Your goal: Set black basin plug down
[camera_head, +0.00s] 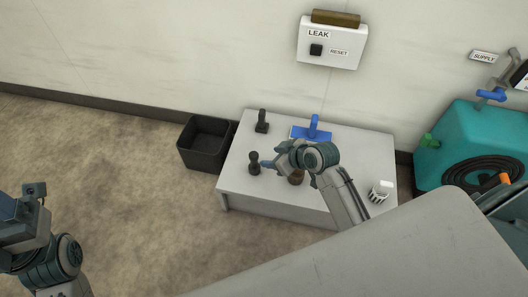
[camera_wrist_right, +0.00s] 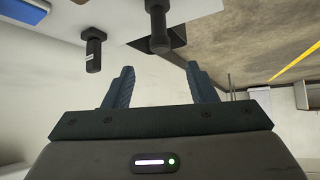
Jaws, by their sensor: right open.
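A black knobbed piece, which looks like the basin plug (camera_head: 254,163), stands upright near the front left of the white table (camera_head: 240,190). It also seems to be the larger dark upright piece in the right wrist view (camera_wrist_right: 158,30). My right gripper (camera_head: 267,163) is just right of it. In the wrist view its two blue fingers (camera_wrist_right: 160,88) are spread with nothing between them, and the dark piece is beyond the tips. My left gripper (camera_head: 32,195) is at the far left over the floor, and its fingers are unclear.
Another black piece (camera_head: 262,122) stands at the table's back left, beside a blue-handled tool (camera_head: 313,130). A brown item (camera_head: 296,178) is partly behind my right arm. A white item (camera_head: 381,189) stands at the right. A dark bin (camera_head: 204,148) is left of the table; a teal machine (camera_head: 455,140) is right.

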